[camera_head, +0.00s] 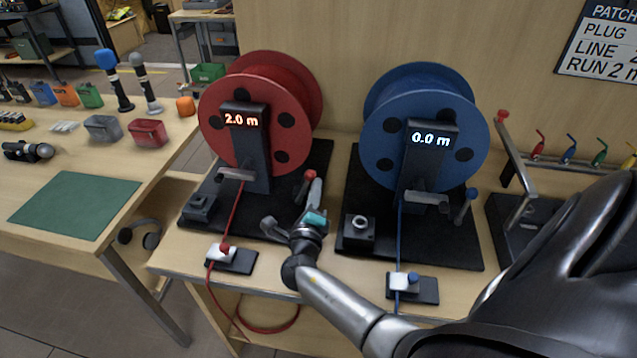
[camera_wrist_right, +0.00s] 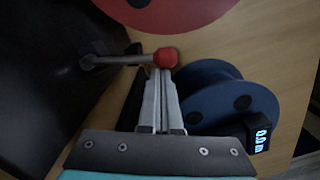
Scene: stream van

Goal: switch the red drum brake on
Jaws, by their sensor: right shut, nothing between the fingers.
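The red drum (camera_head: 262,105) stands on a black base at the left of the bench, with a display reading 2.0 m. Its brake lever ends in a red knob (camera_head: 309,175) at the drum's right. In the wrist view the lever's rod runs from a pivot at the left to the red knob (camera_wrist_right: 165,58). My right gripper (camera_head: 315,190) is shut and empty. Its fingertips (camera_wrist_right: 163,80) are right at the knob; I cannot tell whether they touch it. My left gripper is not in view.
The blue drum (camera_head: 425,115), reading 0.0 m, stands to the right with its own blue-knobbed lever (camera_head: 465,205). A red cable runs down through a white clamp (camera_head: 228,252) at the bench front. A side table with a green mat (camera_head: 75,205) is at the left.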

